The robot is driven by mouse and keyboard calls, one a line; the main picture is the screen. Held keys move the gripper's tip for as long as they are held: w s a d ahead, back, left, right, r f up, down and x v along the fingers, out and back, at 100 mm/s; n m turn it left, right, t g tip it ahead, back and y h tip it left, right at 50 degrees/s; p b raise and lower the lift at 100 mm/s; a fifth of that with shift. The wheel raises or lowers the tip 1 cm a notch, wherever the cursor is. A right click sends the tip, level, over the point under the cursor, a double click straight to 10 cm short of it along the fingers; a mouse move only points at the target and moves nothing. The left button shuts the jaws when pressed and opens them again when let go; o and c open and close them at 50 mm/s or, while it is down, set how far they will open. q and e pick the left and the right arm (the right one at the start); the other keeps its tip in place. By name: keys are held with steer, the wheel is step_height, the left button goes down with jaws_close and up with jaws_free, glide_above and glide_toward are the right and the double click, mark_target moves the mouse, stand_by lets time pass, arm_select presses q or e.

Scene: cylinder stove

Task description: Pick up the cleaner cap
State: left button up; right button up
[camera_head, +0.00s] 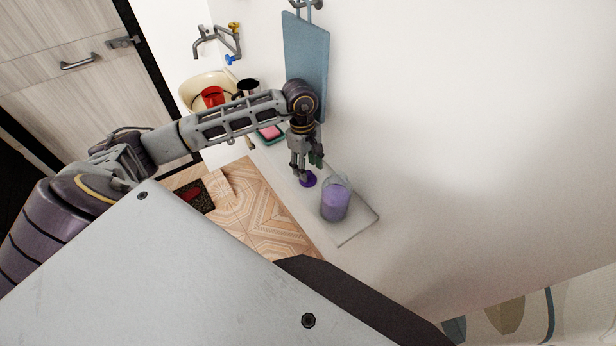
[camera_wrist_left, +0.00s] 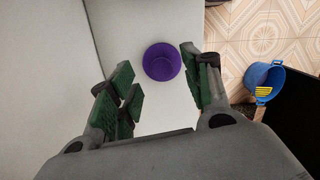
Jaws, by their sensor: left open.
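The purple cleaner cap (camera_head: 308,180) sits on the white counter, left of a container of purple liquid, the cleaner (camera_head: 335,203). In the left wrist view the cap (camera_wrist_left: 161,62) is a round purple cup shape seen from above, in line with the gap between the fingers and beyond their tips. My left gripper (camera_head: 306,166) is open and empty, pointing down just above the cap. Its green-padded fingers also show in the left wrist view (camera_wrist_left: 158,84). I cannot tell the exact gap between fingertips and cap. My right gripper is not in view.
The counter (camera_head: 355,228) is a narrow ledge along the white wall. A pink sponge in a green dish (camera_head: 270,134), a red cup (camera_head: 212,97) and a sink (camera_head: 190,90) lie farther back. A blue board (camera_head: 306,60) hangs above. A blue bucket (camera_wrist_left: 264,80) stands on the floor.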

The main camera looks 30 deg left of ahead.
mark_target(308, 173)
arm_select(q)
steer(key=shift+s+d+f+p, duration=0.1)
steer(key=shift+f+p, duration=0.25)
steer(key=shift+f, duration=1.3)
steer(key=c, duration=0.9)
